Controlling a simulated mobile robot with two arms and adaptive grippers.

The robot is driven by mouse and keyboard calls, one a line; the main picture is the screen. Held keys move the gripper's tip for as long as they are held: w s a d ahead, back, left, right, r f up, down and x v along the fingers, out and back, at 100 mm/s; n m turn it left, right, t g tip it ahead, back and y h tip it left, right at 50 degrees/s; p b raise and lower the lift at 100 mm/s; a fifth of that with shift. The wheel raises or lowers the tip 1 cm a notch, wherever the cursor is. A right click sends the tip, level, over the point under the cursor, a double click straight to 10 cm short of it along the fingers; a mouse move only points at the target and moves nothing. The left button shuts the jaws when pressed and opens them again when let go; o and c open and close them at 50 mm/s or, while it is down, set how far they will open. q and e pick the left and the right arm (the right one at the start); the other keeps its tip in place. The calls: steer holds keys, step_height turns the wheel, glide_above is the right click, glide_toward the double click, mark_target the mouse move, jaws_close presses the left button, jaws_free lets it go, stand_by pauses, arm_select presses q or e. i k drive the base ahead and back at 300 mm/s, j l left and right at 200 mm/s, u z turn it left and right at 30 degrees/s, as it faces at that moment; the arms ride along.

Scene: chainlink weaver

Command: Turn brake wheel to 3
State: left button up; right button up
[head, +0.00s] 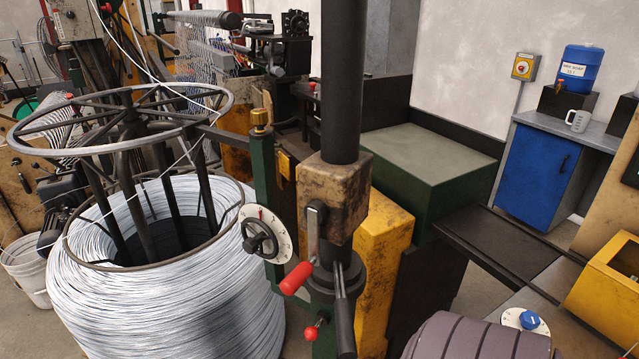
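A small black handwheel (260,237), which looks like the brake wheel, sits in front of a round white dial plate (283,236). The plate is fixed to a dark green post (264,170) beside the large wire coil. A small red mark shows near the top of the plate. Its numbers are too small to read, so I cannot tell the wheel's setting. The wheel's face is unobstructed. Neither of my grippers is in view.
A large coil of silvery wire (170,290) stands just left of the wheel, under a spoked ring (90,125). A blue knob (529,320) sits at lower right.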

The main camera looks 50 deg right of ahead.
mark_target(250, 245)
steer(key=z, duration=1.25)
